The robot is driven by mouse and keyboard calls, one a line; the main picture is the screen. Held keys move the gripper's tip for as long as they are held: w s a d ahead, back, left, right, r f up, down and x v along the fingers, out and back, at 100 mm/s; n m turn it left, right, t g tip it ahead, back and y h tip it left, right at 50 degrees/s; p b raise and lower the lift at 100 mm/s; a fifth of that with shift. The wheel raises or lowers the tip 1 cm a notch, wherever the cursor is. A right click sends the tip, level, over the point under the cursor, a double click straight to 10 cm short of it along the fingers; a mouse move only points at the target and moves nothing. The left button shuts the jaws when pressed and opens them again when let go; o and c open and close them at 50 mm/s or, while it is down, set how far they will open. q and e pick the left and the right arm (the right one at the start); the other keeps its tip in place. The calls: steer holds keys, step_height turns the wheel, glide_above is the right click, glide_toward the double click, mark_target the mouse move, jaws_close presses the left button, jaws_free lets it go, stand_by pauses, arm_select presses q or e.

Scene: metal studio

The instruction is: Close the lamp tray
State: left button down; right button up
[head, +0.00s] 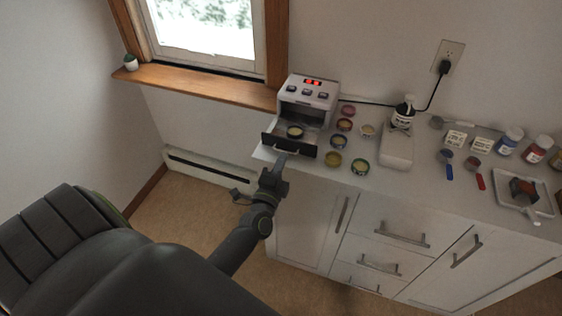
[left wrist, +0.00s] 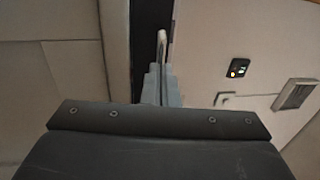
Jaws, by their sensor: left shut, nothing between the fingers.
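The lamp (head: 309,92) is a white box with a red display and several buttons, on the counter below the window. Its tray is pulled out toward me, with a dark front panel (head: 303,148) and a pale handle (head: 285,151). A small jar (head: 295,131) with pale contents sits in the tray. My left gripper (head: 281,159) is shut and empty, with its tips close in front of the handle. In the left wrist view its fingers (left wrist: 161,84) point at the handle (left wrist: 162,48) and the dark panel edge; contact cannot be told. My right gripper is not in view.
Several small open jars (head: 333,158) stand just right of the tray. A white bottle stand (head: 398,148), bottles (head: 510,140) and a small tray (head: 522,193) are further right. The counter (head: 395,180) has drawers below. The floor left of it is clear.

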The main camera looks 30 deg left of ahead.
mark_target(289, 145)
arm_select(q)
steer(key=shift+w+a+r+p, duration=0.15)
steer(key=shift+w+p, duration=0.2)
steer(key=shift+w, duration=0.25)
steer(key=shift+p+x, duration=0.35)
steer(key=shift+x, duration=0.65)
steer(key=shift+w+a+f, duration=0.1)
steer(key=shift+w+f, duration=0.25)
steer(key=shift+w, duration=0.2)
